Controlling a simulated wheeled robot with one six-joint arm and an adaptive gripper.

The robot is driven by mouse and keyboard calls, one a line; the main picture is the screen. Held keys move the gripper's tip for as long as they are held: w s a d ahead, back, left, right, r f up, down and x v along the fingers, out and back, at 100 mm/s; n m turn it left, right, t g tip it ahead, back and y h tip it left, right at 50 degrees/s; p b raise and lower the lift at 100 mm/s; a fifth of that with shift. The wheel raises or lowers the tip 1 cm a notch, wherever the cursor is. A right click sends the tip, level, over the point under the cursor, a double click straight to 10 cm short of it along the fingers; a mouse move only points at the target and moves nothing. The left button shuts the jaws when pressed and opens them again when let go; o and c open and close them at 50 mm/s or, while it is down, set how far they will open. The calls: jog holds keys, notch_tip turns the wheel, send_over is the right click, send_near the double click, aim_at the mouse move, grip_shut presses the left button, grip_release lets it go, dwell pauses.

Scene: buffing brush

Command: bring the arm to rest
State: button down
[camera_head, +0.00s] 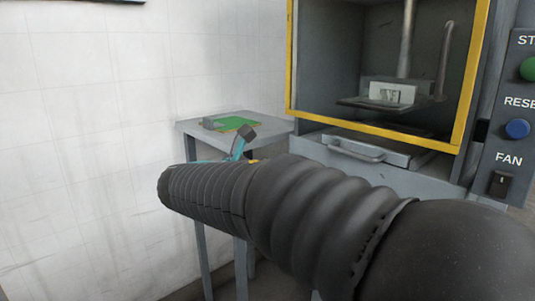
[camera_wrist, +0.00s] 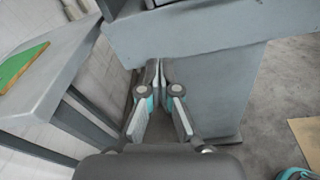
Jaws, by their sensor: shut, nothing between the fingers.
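My gripper (camera_wrist: 160,68) is in the wrist view, its two dark fingers with teal parts meeting at the tips. It is shut and empty, in front of the grey side of the machine's base (camera_wrist: 215,80) and to the right of the small table's edge. In the head view my black ribbed arm stretches across the front and hides most of the gripper. A teal and dark part shows just above the arm, in front of the table; it looks like a piece of my gripper.
A grey side table (camera_head: 190,128) stands by the white tiled wall, with a green board (camera_head: 236,123) on it. The yellow-framed machine (camera_head: 390,133) is to its right, with a drawer handle (camera_head: 356,150) below. A control panel (camera_head: 515,130) is at the far right.

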jog(key=s+d+f+m+g+y, duration=0.25)
jog(key=s+f+m, duration=0.25)
jog(key=f, duration=0.3)
jog(key=s+d+f+m+g+y, duration=0.1)
jog(key=s+f+m+g+y, duration=0.35)
jog(key=f, duration=0.45)
jog(key=s+d+f+m+y, duration=0.1)
jog(key=s+d+m+y, duration=0.1)
jog(key=s+d+m, duration=0.2)
jog(key=s+d+f+m+t+y, duration=0.1)
jog(key=s+d+m+y, duration=0.2)
jog(key=s+m, duration=0.7)
jog(key=s+d, duration=0.2)
jog(key=s, duration=0.2)
jog(key=shift+d+f, duration=0.1)
jog(key=shift+d, duration=0.1)
